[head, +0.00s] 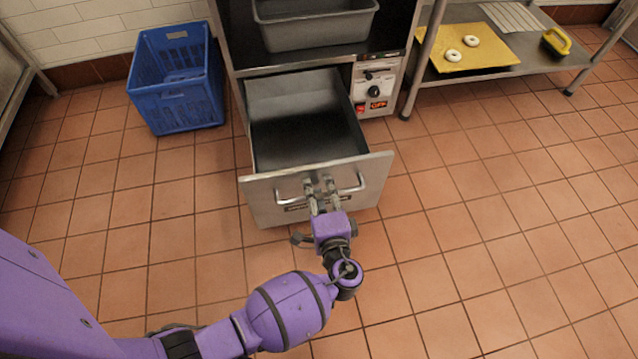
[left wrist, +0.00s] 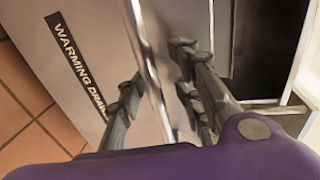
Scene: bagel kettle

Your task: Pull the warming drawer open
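The warming drawer (head: 305,125) is pulled well out of the cabinet, and its empty metal inside shows. Its front panel (head: 262,205) carries a bar handle (head: 290,198), partly hidden behind my left gripper (head: 321,187). In the left wrist view the handle bar (left wrist: 152,70) passes between the spread fingers of the left gripper (left wrist: 158,95). The fingers look open, with gaps beside the bar. The "warming drawer" label (left wrist: 78,65) shows on the panel to the left. My right gripper is in neither view.
A blue crate (head: 178,100) stands on the floor left of the cabinet. A grey pan (head: 312,30) sits above the drawer. A control box (head: 378,85) is right of it. A low shelf at right holds a yellow board (head: 480,55) with two bagels. The tiled floor in front is clear.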

